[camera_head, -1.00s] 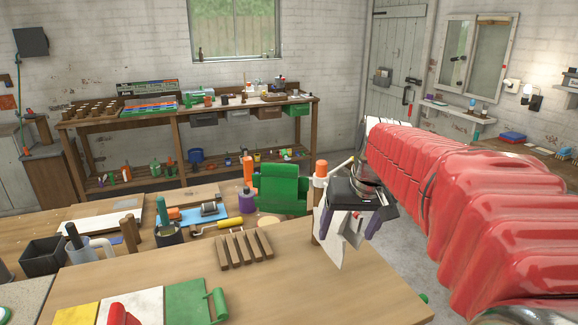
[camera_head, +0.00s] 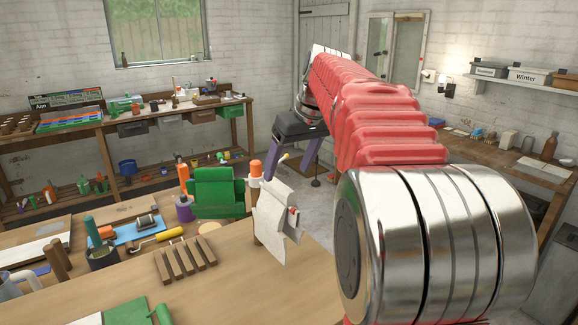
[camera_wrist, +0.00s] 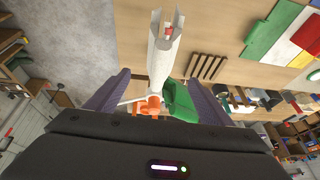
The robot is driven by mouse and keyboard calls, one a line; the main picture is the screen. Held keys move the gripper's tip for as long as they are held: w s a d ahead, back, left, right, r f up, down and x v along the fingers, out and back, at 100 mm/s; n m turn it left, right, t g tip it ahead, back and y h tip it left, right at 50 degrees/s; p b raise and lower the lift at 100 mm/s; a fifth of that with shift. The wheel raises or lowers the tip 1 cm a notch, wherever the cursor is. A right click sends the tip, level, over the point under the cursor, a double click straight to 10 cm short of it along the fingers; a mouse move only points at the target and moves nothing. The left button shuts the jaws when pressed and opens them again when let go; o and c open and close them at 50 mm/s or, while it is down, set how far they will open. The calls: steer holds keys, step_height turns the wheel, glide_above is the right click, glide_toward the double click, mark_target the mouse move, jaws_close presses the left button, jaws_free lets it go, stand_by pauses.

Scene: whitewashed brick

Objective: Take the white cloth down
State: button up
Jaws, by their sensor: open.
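In the wrist view the cloth (camera_wrist: 163,58) runs up the middle, beyond the orange top of the stand (camera_wrist: 150,106). My gripper (camera_head: 296,172), with two purple fingers, is open and empty. In the head view it shows behind and above the cloth, apart from it. In the wrist view the gripper (camera_wrist: 157,80) has its fingers on either side of the stand top and cloth; depth is hard to judge.
A green block-like object (camera_head: 215,192) stands close left of the stand. A slatted wooden rack (camera_head: 185,260) lies on the wooden table (camera_head: 240,285), with a yellow roller (camera_head: 170,234) behind it. The table's front right is mostly clear. A workbench (camera_head: 100,125) lines the back wall.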

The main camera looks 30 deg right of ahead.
mark_target(275, 181)
steer(key=x, duration=1.4)
steer(key=shift+c, duration=0.5)
steer(key=shift+r, duration=0.1)
steer(key=c, duration=1.1)
steer(key=shift+r, duration=0.15)
steer(key=shift+r, duration=4.85)
